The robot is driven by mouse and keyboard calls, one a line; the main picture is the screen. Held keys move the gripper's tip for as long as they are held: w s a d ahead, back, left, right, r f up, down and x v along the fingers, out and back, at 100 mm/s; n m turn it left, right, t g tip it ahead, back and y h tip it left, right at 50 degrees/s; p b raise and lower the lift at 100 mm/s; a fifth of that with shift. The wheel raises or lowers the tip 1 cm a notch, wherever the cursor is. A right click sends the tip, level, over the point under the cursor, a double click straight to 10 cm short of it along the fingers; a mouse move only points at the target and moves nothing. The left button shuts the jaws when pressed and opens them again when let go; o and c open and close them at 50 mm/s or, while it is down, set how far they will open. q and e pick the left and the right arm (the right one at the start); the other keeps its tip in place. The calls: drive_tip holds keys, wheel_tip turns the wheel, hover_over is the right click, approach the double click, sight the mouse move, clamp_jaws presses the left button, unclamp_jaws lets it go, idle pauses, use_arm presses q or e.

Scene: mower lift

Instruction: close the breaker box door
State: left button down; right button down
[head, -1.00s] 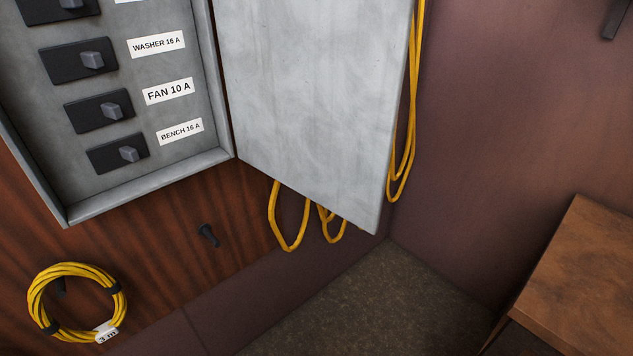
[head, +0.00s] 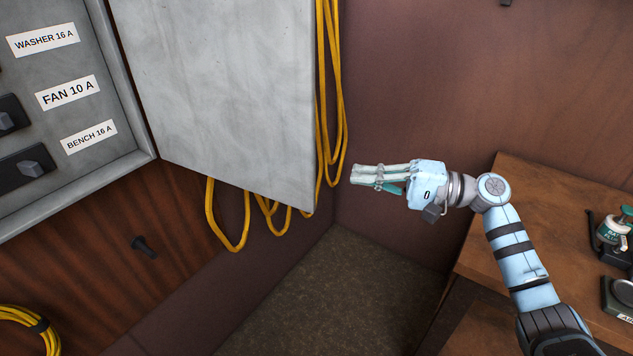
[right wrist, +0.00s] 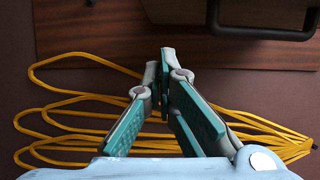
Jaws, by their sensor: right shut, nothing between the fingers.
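The breaker box (head: 122,92) is at the left of the head view, with labelled breakers inside. Its grey door (head: 225,95) stands open, swung out to the right. My right gripper (head: 354,175) is shut and empty. In the head view it is just right of the door's free edge, near its lower corner, with a gap in the picture between them. In the right wrist view the closed fingers (right wrist: 164,60) point away from the camera, with yellow cord behind them. My left gripper is not in view.
Yellow cord (head: 330,120) hangs in loops behind and below the door. A coiled yellow cable (head: 22,322) and a dark peg (head: 143,245) are on the wood panel at lower left. A wooden bench (head: 545,195) with tools stands at right. A dark handle (right wrist: 258,30) shows in the right wrist view.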

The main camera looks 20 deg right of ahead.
sight(315, 184)
drive_tip(key=a+p, duration=0.1)
drive_tip(key=a, duration=0.2)
drive_tip(key=a+p, duration=0.1)
drive_tip(key=a, duration=0.2)
drive_tip(key=a+p, duration=0.1)
drive_tip(key=a, duration=0.2)
drive_tip(key=shift+w+a, duration=0.15)
drive_tip(key=shift+w, duration=0.2)
drive_tip(key=shift+w+f+p, duration=0.1)
drive_tip(key=shift+w+p, duration=0.05)
drive_tip(key=shift+p, duration=0.15)
